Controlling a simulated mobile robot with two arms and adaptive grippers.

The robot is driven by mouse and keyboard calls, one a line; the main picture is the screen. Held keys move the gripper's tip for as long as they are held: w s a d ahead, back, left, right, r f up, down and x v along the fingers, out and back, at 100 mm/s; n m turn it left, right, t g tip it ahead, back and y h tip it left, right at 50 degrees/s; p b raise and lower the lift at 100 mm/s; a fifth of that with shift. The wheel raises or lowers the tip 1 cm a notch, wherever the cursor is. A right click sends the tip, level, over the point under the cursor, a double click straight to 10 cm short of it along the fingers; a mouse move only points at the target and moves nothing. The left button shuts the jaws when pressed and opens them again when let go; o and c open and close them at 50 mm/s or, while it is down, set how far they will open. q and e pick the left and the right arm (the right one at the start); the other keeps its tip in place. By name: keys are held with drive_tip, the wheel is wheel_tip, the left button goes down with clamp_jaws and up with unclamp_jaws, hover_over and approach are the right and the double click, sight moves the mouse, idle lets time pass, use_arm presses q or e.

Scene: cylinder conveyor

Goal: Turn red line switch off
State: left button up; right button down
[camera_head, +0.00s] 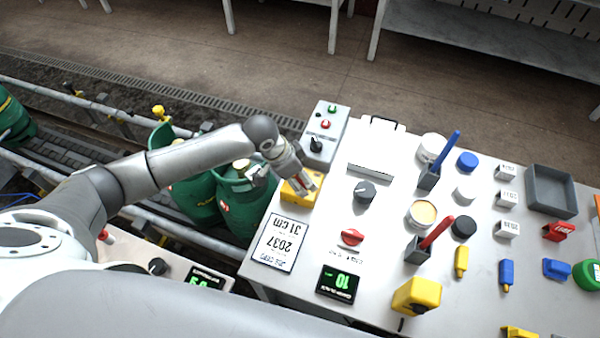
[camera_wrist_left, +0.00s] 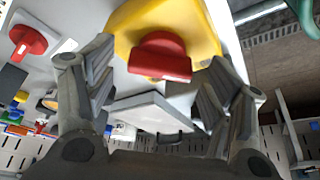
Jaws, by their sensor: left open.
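A yellow box (camera_head: 299,194) with a red knob stands at the left edge of the white table. In the left wrist view the red knob (camera_wrist_left: 160,56) sits on the yellow box (camera_wrist_left: 205,30), between the two fingers. My left gripper (camera_head: 290,178) is open over the box, one finger on each side of the knob. In the wrist view its fingertips (camera_wrist_left: 162,70) look apart from the knob. In the head view the gripper partly hides the knob. Another red rotary knob (camera_head: 352,237) lies flat on the table to the right. My right gripper is not in view.
A grey control box (camera_head: 325,128) with buttons and a black knob stands just beyond the gripper. Green gas cylinders (camera_head: 240,200) stand on the conveyor left of the table. Tools and paint pots crowd the table's right side.

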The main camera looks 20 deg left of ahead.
use_arm(q)
drive_tip(key=shift+f, duration=0.15)
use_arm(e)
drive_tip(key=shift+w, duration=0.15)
use_arm(q)
drive_tip(key=c, duration=1)
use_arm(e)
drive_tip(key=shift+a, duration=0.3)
